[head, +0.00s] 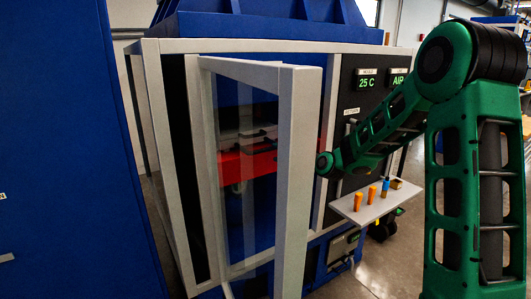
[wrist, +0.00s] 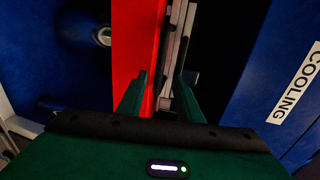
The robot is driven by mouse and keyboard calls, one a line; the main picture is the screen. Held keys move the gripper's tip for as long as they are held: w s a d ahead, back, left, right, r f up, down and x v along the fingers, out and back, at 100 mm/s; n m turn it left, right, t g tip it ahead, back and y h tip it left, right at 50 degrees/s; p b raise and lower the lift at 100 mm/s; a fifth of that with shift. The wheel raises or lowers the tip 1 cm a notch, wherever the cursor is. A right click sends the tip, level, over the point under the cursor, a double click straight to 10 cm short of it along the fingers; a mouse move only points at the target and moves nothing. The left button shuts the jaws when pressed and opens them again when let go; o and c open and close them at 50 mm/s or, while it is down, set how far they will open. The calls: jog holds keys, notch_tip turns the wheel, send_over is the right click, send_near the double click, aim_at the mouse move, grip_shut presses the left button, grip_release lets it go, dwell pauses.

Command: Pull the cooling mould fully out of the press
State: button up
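The press (head: 340,47) stands ahead with its framed clear door (head: 297,170) swung open towards me. Through the door I see a red part (head: 245,165) with grey plates (head: 258,135) above it. In the wrist view the red part (wrist: 136,35) is a tall slab beside a grey metal bar (wrist: 176,50). A blue surface (wrist: 235,85) carries a COOLING label (wrist: 297,83). I cannot tell which part is the mould. My gripper (wrist: 160,84) is open, its fingers apart before the red slab's edge and grey bar. In the head view the door post hides it.
A small shelf (head: 365,208) with orange pegs (head: 358,202) and a blue-topped item juts from the press front, below my arm. Displays above read 25 C and AIR. A large blue panel (head: 70,150) fills the left. Open floor (head: 390,270) shows at the lower right.

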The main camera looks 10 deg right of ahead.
jog(key=x, duration=0.9)
jog(key=shift+w+a+f, duration=0.1)
jog(key=shift+w+a, duration=0.05)
jog(key=shift+a, duration=0.3)
